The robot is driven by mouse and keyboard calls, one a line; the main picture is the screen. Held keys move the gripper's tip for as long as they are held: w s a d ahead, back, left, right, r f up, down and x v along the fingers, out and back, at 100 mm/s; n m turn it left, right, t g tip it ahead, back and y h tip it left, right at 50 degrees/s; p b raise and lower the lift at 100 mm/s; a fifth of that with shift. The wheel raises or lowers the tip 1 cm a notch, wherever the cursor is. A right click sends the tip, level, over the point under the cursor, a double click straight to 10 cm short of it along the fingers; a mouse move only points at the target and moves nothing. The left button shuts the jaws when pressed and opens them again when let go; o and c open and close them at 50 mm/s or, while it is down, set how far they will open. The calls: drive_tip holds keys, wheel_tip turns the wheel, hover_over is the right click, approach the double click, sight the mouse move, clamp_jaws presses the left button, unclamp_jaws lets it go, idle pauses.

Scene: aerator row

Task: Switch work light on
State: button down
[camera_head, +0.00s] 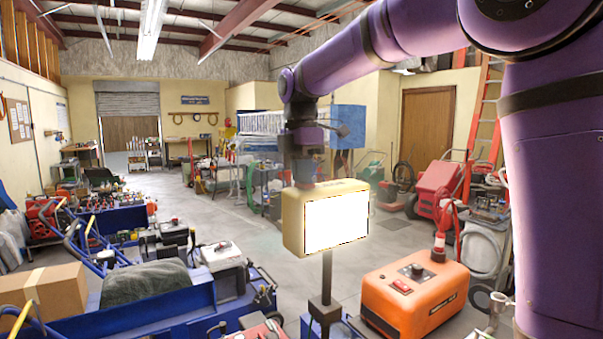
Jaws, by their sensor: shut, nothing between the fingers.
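The work light (292,222) is a yellow box with a plain bright white front panel, which looks lit. It stands upright on a dark post in the middle of the view. My gripper (306,183) points straight down at the top of the work light, left of its middle. Its fingers are shut and empty. The tips meet the top edge of the light in the picture; I cannot tell whether they touch it. No switch can be made out; the back of the light and part of its top are hidden.
An orange machine (415,292) with a black knob and a red switch stands to the right of the post. A blue cart (170,308) with a cardboard box (42,292) is at the lower left. Open grey floor (215,215) lies behind the light.

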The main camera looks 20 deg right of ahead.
drive_tip(key=shift+s+f, duration=0.35)
drive_tip(key=shift+f, duration=0.2)
drive_tip(key=shift+s+d+r, duration=0.1)
drive_tip(key=shift+s+r, duration=0.1)
drive_tip(key=shift+s, duration=0.05)
wheel_tip(320, 180, up, 10)
drive_tip(key=w+r, duration=0.1)
drive_tip(key=s+d+m+t, duration=0.1)
drive_tip(key=s+d+m, duration=0.1)
drive_tip(key=s+m, duration=0.35)
drive_tip(key=s+d+f+m+t, duration=0.2)
drive_tip(key=s+f+m, duration=0.5)
drive_tip(key=s+f, duration=0.2)
drive_tip(key=s+d+f+m+t, duration=0.2)
drive_tip(key=s+f+m, duration=0.5)
drive_tip(key=s, duration=0.7)
wheel_tip(320, 180, down, 2)
drive_tip(key=shift+s+d+f+m+t, duration=0.1)
drive_tip(key=shift+s+d+m+t, duration=0.2)
drive_tip(key=shift+d+m+t, duration=0.1)
